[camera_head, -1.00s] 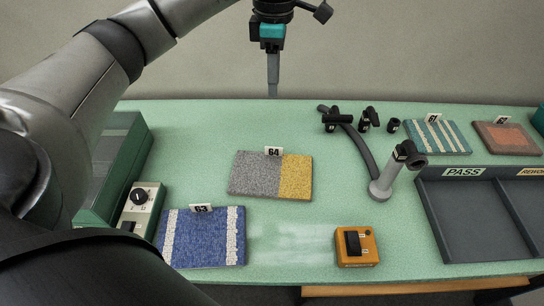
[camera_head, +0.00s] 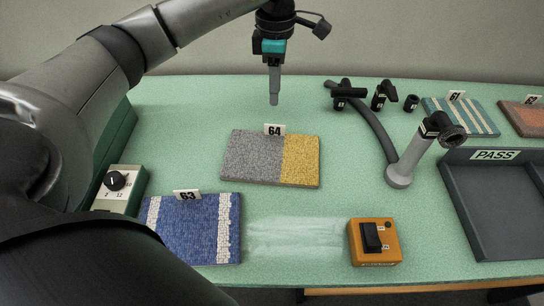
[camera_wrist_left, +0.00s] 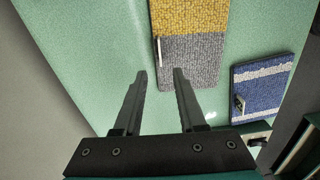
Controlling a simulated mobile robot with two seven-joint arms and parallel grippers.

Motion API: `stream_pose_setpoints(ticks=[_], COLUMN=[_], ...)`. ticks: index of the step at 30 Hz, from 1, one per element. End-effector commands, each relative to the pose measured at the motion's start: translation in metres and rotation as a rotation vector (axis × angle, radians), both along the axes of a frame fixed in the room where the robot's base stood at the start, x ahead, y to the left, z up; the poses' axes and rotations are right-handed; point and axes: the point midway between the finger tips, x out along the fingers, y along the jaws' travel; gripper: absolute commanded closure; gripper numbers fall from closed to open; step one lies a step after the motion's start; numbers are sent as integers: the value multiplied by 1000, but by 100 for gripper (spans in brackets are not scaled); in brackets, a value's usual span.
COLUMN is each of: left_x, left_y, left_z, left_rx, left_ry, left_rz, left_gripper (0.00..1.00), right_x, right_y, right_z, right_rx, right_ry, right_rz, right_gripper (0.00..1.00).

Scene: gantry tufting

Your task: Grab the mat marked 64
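The mat marked 64 (camera_head: 252,158) lies flat on the green table, grey on its left part and yellow on its right. Its white tag with 64 stands at its far edge. My left gripper (camera_head: 274,101) hangs just beyond that far edge, above the table and apart from the mat. In the left wrist view its two fingers (camera_wrist_left: 159,74) are spread with nothing between them, and the grey part of mat 64 (camera_wrist_left: 195,60) lies ahead of them. My right gripper is not in view.
The blue and white mat 63 (camera_head: 190,230) lies at front left. An orange switch box (camera_head: 374,242) is at front right. A jointed stand (camera_head: 400,175), black fittings (camera_head: 380,98) and a grey PASS tray (camera_head: 500,190) are on the right. A control box (camera_head: 121,189) stands left.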

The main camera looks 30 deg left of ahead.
Motion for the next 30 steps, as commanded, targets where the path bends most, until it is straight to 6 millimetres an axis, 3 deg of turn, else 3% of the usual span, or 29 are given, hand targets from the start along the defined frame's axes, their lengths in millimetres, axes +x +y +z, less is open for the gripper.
stream_pose_setpoints(ticks=[1,6,14,24,30], left_x=[-1,-1,0,0,0], left_y=[0,0,0,0,0], left_z=[-14,-42,-57,-101,-104], left_rx=[0,-1,0,-1,0], left_ry=[5,4,2,2,0], left_rz=[0,0,0,0,-1], left_gripper=[60,60,60,60,60], right_x=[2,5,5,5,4], right_y=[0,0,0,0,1], right_z=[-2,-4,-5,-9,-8], right_rx=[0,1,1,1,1], right_ry=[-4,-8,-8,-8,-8], right_rz=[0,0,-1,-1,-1], right_gripper=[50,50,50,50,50])
